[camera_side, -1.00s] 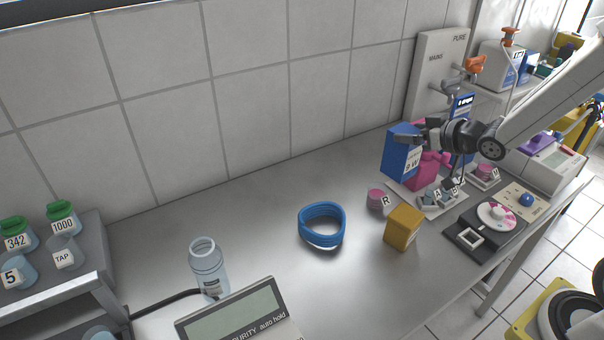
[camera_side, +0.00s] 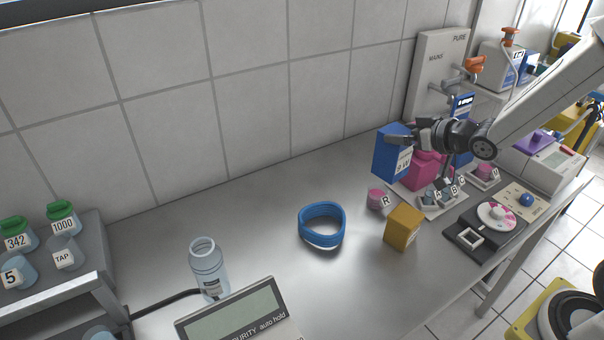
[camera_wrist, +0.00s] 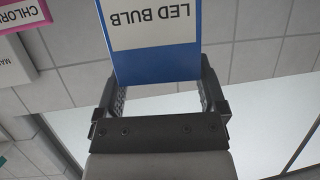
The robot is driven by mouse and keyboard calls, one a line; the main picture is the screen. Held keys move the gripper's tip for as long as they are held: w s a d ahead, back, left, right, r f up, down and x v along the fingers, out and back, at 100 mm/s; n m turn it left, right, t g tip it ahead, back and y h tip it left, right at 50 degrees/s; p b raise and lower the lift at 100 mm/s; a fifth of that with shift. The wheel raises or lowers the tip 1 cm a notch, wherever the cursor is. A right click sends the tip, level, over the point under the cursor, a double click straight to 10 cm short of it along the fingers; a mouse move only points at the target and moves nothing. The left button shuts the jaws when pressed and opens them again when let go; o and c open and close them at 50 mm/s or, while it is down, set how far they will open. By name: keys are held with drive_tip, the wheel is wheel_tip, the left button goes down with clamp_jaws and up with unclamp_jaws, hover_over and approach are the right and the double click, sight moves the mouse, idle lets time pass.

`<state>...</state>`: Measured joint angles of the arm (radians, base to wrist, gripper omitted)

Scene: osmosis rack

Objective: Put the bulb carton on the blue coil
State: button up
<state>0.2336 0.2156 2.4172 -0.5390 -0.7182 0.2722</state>
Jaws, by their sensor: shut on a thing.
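The bulb carton (camera_side: 391,153) is a blue box with a white label, upright in the side view. My gripper (camera_side: 402,138) is shut on its upper part. In the wrist view the carton (camera_wrist: 157,62) sits between the two jaws, and its label reads "LED BULB" upside down. The blue coil (camera_side: 322,210) lies on the steel bench, left of and nearer than the carton, with nothing on it. Whether the carton's base clears the bench is hard to tell.
A mustard box (camera_side: 403,228) and a pink jar (camera_side: 376,198) stand between the coil and the right-hand clutter. Pink boxes (camera_side: 429,168) are just right of the carton. A bottle (camera_side: 209,270) stands left of the coil. Bench around the coil is clear.

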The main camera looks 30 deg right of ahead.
drive_tip(key=w+a+n+g+y, duration=0.1)
drive_tip(key=w+a+n+y, duration=0.1)
drive_tip(key=a, duration=1.3)
drive_tip(key=shift+w+a+r+n+y, duration=0.2)
drive_tip(key=shift+w+a+n+y, duration=0.25)
drive_tip(key=shift+y, duration=0.25)
drive_tip(key=shift+f, duration=0.1)
drive_tip(key=shift+w+f, duration=0.1)
drive_tip(key=shift+f, duration=2)
drive_tip(key=shift+d+f, duration=0.1)
drive_tip(key=shift+f, duration=1.65)
drive_tip(key=shift+f, duration=0.15)
drive_tip(key=o, duration=1.3)
drive_tip(key=shift+o, duration=0.2)
